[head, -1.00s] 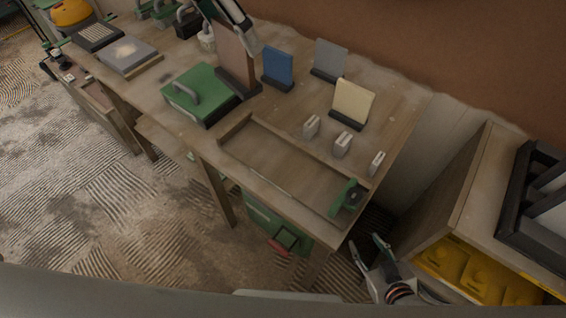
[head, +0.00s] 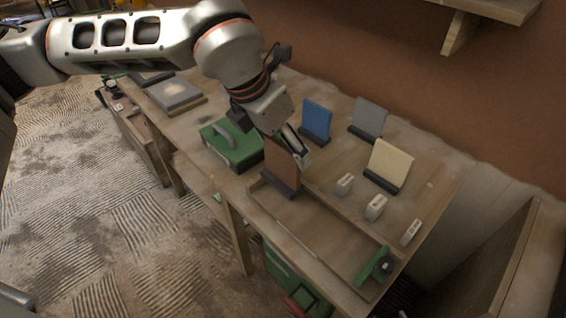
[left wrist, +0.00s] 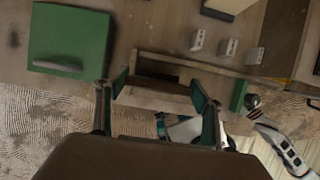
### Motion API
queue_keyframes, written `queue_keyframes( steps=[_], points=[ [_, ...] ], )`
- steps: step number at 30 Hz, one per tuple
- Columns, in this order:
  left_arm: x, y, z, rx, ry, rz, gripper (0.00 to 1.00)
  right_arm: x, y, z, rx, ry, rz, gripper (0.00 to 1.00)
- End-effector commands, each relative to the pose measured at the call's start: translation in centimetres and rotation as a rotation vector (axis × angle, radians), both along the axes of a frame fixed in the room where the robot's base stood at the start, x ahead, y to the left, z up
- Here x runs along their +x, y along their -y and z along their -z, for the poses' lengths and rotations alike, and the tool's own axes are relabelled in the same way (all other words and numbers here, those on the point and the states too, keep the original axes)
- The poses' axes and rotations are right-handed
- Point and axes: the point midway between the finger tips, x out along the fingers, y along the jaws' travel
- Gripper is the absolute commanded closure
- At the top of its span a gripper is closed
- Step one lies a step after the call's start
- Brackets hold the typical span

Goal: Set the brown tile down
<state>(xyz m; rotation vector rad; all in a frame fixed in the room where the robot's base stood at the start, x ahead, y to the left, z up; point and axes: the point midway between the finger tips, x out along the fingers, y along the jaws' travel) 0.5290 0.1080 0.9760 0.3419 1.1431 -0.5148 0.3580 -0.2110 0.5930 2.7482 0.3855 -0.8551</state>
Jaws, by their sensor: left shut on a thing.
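The brown tile (head: 281,163) stands upright on its dark foot (head: 283,187) at the left end of the shallow wooden tray (head: 345,245) in the head view. I cannot tell whether the foot touches the tray or hangs just above it. My left gripper (head: 297,152) comes down over the tile from behind and is shut on it. In the left wrist view the two fingers of my left gripper (left wrist: 157,103) stand well apart, over the tray's end. Part of my right arm (left wrist: 283,147) shows at the right there; its finger state is unclear.
A green box with a handle (head: 232,145) stands left of the tile. Blue (head: 316,120), grey (head: 368,117) and cream (head: 390,162) tiles stand behind. Three small pale blocks (head: 375,207) line the tray's back side. A green clamp (head: 375,265) sits at its right end.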

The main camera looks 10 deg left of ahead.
Motion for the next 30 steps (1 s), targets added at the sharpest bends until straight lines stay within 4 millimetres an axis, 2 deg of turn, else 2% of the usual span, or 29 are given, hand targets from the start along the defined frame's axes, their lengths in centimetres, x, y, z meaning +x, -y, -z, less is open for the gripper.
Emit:
queue_keyframes(
  steps=[7, 15, 26, 27, 28, 30],
  points=[
    [0.0, 0.0, 1.5, -0.001, 0.002, 0.001, 0.79, 0.5, 0.0, -0.4, 0.0, 0.012, 0.0, 0.6],
    [0.0, 0.0, 5.0, -0.001, 0.001, -0.001, 0.79, 0.3, 0.0, 0.1, -0.003, 0.006, -0.001, 0.6],
    [0.1, 0.0, 5.3, -0.001, 0.002, 0.0, 0.79, 0.0, 0.0, 0.4, -0.005, 0.0, -0.002, 0.6],
    [0.0, 0.0, 5.2, 0.0, 0.001, 0.0, 0.22, 0.0, 0.1, 0.3, -0.005, 0.0, -0.002, 0.6],
    [0.0, 0.0, 5.2, 0.0, 0.001, 0.0, 0.16, 0.0, 0.1, 0.3, -0.005, 0.0, -0.002, 0.6],
    [0.0, 0.0, 5.2, 0.0, 0.001, 0.0, 0.16, 0.0, 0.1, 0.3, -0.005, 0.0, -0.002, 0.6]
  ],
)
